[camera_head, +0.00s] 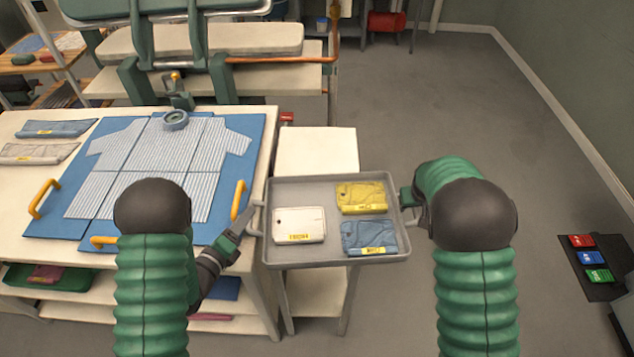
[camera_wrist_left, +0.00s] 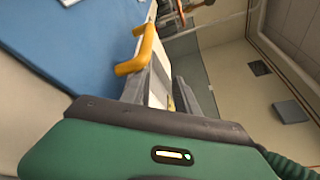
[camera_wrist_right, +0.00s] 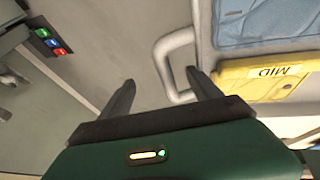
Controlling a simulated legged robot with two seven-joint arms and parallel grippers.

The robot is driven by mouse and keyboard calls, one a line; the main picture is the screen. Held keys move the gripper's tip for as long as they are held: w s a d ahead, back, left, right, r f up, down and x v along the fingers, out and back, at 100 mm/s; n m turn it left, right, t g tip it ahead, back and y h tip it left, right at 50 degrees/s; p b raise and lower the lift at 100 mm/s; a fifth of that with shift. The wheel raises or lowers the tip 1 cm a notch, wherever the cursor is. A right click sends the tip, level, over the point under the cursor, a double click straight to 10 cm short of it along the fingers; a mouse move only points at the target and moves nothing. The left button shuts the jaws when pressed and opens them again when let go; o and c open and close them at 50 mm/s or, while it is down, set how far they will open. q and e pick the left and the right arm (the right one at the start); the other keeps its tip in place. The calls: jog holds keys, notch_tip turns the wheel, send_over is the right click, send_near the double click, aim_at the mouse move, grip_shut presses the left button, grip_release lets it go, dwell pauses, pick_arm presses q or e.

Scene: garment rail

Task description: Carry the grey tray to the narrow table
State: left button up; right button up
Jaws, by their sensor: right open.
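The grey tray (camera_head: 335,255) is over a narrow white table (camera_head: 315,150), its right part jutting past the table's side. Whether it rests fully on that top is hidden. It carries a white folded garment (camera_head: 299,225), a yellow one (camera_head: 362,197) and a blue one (camera_head: 369,237). My left gripper (camera_head: 243,222) is at the tray's left handle; its jaw gap is unclear. My right gripper (camera_head: 409,200) is at the right handle. In the right wrist view its fingers (camera_wrist_right: 160,85) are apart, with the handle (camera_wrist_right: 163,62) seen between them, not clamped.
A large table (camera_head: 262,150) on the left holds a blue board (camera_head: 255,135) with a striped shirt and yellow handles. A dark mat with coloured tags (camera_head: 590,257) lies at the right. Benches stand behind. The floor (camera_head: 470,110) at back right is clear.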

jog(key=v, duration=1)
jog(key=shift+s+r, duration=0.2)
jog(key=shift+r, duration=0.15)
pick_arm(q)
jog(key=shift+a, duration=0.1)
